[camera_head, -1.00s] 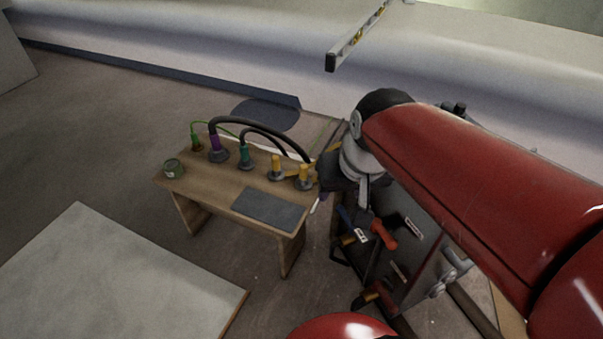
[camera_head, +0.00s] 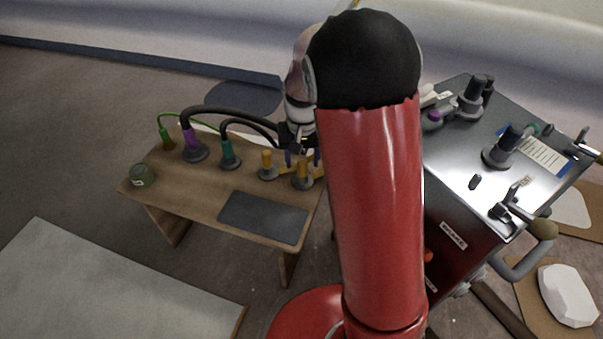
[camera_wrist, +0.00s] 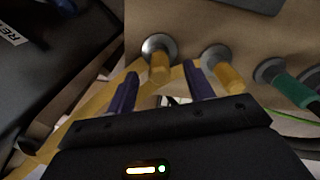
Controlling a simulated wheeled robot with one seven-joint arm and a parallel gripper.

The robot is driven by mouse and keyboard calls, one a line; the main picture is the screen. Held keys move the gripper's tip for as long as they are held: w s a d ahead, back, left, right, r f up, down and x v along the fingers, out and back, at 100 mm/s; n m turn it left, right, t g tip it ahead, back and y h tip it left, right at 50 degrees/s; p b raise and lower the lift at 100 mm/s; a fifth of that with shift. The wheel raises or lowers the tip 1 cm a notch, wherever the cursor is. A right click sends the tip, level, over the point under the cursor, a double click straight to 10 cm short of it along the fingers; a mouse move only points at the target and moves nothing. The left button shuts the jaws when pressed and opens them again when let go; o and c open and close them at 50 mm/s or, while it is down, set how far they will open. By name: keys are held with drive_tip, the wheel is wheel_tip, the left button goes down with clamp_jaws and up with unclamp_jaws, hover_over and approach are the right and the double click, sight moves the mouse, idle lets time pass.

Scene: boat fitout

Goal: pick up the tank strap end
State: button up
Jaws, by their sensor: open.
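Two yellow strap ends stand in round grey holders near the right end of a wooden bench (camera_head: 180,205). The right one (camera_head: 303,180) and left one (camera_head: 267,165) show in the head view. In the wrist view their order is reversed: one (camera_wrist: 158,63) appears between my fingertips, the other (camera_wrist: 225,72) to the right. Yellow strap runs from them behind my fingers. My gripper (camera_wrist: 160,72) has two purple fingers, open and empty. In the head view my gripper (camera_head: 302,158) is just behind the right strap end, partly hidden by my arm. Contact cannot be told.
A green-based (camera_head: 229,152) and a purple-based (camera_head: 193,143) black hose end stand left on the bench, with a green cable end. A green tin (camera_head: 142,175) and dark mat (camera_head: 263,217) lie there. A metal-topped trolley (camera_head: 470,170) stands right.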

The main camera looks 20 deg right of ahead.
sight(302, 171)
wheel_tip(302, 171, down, 5)
drive_tip(key=shift+f+b, duration=0.1)
drive_tip(key=shift+b, duration=0.35)
drive_tip(key=c, duration=1.1)
